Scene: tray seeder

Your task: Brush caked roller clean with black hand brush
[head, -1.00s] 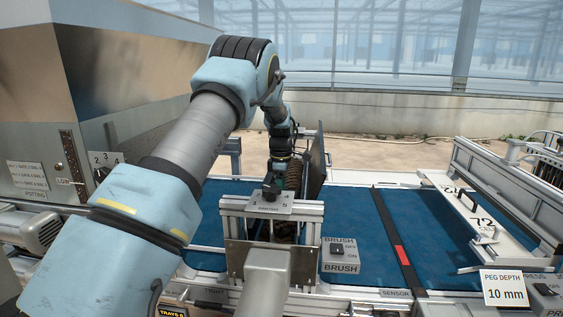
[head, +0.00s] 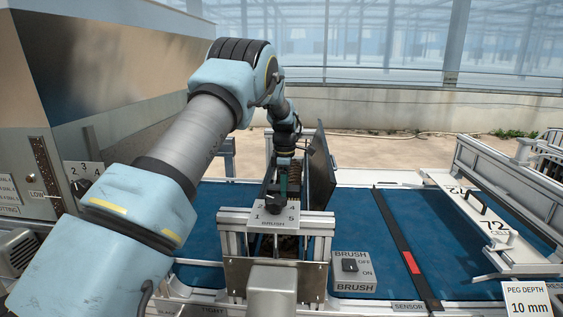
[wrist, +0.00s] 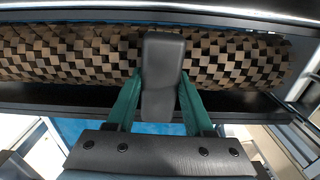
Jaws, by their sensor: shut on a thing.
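The roller (wrist: 70,55) lies across the top of the wrist view, a long cylinder with a checkered pattern of brown and black patches. The brown patches cover much of its visible length. My gripper (wrist: 160,98) has two teal fingers shut on the black hand brush (wrist: 163,60). The brush lies over the middle of the roller in that view; whether its bristles touch cannot be told. In the head view my gripper (head: 283,182) is in the roller housing, behind the dial plate, and the roller is mostly hidden there.
A raised dark panel (head: 320,170) stands close to the right of my gripper. The dial plate (head: 272,219) and a BRUSH switch box (head: 352,272) are in front. A blue belt (head: 430,235) runs beneath, with a 72-cell frame (head: 480,220) at right.

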